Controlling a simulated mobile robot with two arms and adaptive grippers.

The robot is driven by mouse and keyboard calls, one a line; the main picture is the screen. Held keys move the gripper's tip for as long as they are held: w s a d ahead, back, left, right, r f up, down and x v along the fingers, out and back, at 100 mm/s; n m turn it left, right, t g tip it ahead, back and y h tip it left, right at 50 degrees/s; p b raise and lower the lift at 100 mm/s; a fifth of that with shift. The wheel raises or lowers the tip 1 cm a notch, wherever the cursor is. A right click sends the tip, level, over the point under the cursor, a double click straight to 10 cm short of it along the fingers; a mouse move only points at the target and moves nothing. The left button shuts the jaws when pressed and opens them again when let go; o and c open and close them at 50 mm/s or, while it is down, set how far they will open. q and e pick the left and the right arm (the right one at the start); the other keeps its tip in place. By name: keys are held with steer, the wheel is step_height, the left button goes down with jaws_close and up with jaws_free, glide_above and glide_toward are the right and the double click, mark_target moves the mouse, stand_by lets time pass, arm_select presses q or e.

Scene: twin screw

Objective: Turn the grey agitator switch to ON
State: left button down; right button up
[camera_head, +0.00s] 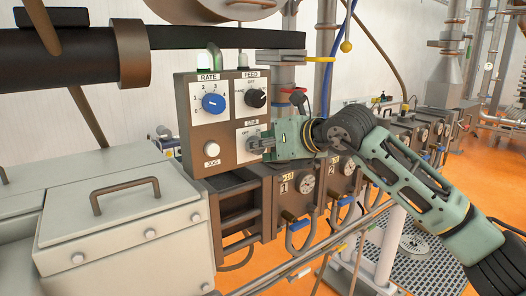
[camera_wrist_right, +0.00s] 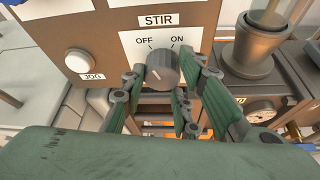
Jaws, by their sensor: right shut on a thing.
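The grey agitator switch (camera_wrist_right: 162,72) is a round knob on a white plate marked STIR, with OFF at its upper left and ON at its upper right. I cannot tell clearly which mark it points to. My right gripper (camera_wrist_right: 162,84) is shut on it, one finger on each side. In the head view my right gripper (camera_head: 262,145) reaches in from the right to the panel's lower right plate and mostly hides the switch. My left gripper is not in view.
The brown control panel (camera_head: 185,130) also carries a blue RATE knob (camera_head: 213,103), a black FEED knob (camera_head: 256,98) and a white JOG button (camera_head: 212,149). Gauges and valves (camera_head: 307,182) sit below my right arm. A grey lidded box (camera_head: 110,215) stands at left.

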steer(key=m+y+b, duration=0.2)
steer(key=m, duration=0.1)
steer(key=m+g+y+b, duration=0.1)
steer(key=m+y, duration=0.1)
steer(key=m, duration=0.2)
steer(key=shift+w+d+b, duration=0.15)
steer(key=shift+b, duration=0.2)
steer(key=shift+r+m+y, duration=0.2)
steer(key=shift+m+y, duration=0.1)
stand_by(0.4)
steer(key=o, duration=0.8)
steer(key=shift+o, duration=1.1)
steer(key=shift+f, duration=0.1)
